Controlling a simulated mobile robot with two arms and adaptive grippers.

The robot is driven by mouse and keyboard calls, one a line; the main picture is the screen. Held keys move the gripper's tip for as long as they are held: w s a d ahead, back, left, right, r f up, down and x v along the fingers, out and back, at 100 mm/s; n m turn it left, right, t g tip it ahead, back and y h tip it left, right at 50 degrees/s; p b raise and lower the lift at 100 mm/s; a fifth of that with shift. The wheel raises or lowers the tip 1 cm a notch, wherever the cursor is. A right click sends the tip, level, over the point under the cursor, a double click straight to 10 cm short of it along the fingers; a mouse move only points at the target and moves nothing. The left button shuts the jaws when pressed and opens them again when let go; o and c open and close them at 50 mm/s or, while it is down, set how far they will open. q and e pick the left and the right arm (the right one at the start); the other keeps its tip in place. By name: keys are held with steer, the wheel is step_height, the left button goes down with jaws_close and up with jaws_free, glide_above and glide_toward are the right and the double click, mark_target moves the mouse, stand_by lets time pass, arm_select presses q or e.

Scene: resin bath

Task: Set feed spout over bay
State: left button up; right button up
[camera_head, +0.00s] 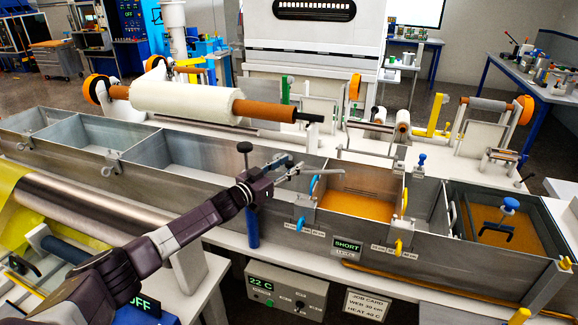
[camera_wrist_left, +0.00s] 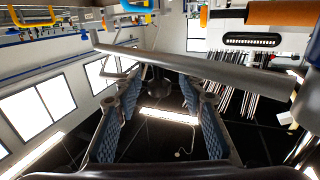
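My left gripper (camera_head: 290,167) is above the front wall of the long metal bath, left of a bay with amber liquid (camera_head: 355,205). In the left wrist view its blue-padded fingers (camera_wrist_left: 160,100) stand apart. A long grey bar (camera_wrist_left: 200,68), probably the feed spout, crosses at the fingertips; I cannot tell whether it touches them. In the head view a thin pale bar (camera_head: 325,171) reaches from the gripper toward the amber bay. A blue post (camera_head: 252,228) and a black knob (camera_head: 244,147) show below and above my wrist. My right gripper is not in view.
A second amber bay (camera_head: 480,236) at right holds a blue-knobbed dark tool (camera_head: 508,205). A white roll (camera_head: 185,101) lies behind the bath. A display reading SHORT (camera_head: 346,246) and yellow levers (camera_head: 398,247) sit on the bath front.

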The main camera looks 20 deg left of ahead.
arm_select(q)
steer(key=shift+f, duration=0.1)
steer(key=shift+s+a+f, duration=0.1)
steer(key=shift+s+a, duration=0.05)
steer(key=shift+s, duration=0.35)
steer(key=v, duration=1.1)
steer(key=shift+r, duration=0.25)
